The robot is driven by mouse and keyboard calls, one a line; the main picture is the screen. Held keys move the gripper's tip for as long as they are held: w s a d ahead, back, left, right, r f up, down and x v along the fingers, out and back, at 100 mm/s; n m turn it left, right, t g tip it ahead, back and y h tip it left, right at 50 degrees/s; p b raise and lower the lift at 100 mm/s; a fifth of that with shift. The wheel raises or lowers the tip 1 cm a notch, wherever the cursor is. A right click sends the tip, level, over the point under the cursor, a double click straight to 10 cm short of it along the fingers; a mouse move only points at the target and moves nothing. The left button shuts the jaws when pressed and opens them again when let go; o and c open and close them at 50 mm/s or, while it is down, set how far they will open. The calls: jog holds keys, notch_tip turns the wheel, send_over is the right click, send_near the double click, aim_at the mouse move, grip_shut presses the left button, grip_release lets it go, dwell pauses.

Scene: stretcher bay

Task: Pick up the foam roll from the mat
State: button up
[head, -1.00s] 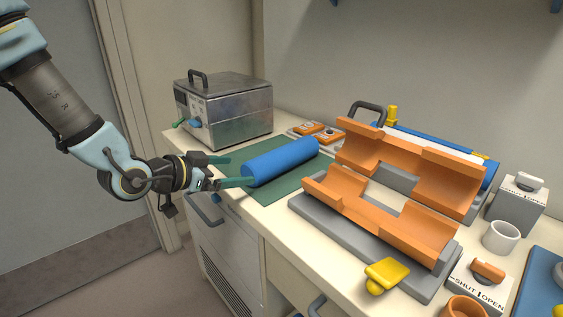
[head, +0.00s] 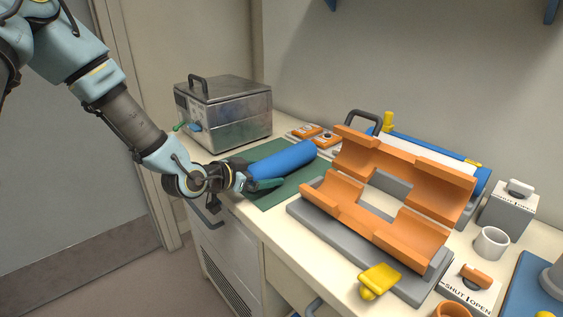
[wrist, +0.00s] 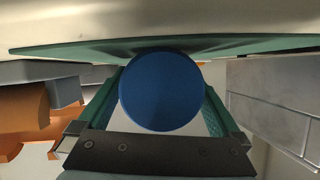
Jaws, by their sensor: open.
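The blue foam roll (head: 283,160) lies on the green mat (head: 272,196) on the counter. In the wrist view the round end of the foam roll (wrist: 160,91) faces the camera, between the two green fingers. My gripper (head: 258,178) is open at the near left end of the roll, with a finger on either side of that end. The wrist view shows my gripper (wrist: 160,112) with pale gaps beside the lower part of the roll; whether a finger touches it I cannot tell. The near end of the roll is partly hidden by my gripper in the head view.
A metal box (head: 228,115) with a handle stands behind left of the mat. An orange cradle (head: 375,217) on a grey base is close on the right. A yellow knob (head: 378,281), a white cup (head: 491,243) and a SHUT/OPEN box (head: 507,212) are further right.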

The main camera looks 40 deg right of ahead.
jog(key=c, duration=1.3)
jog(key=shift+c, duration=0.2)
jog(key=shift+r, duration=0.15)
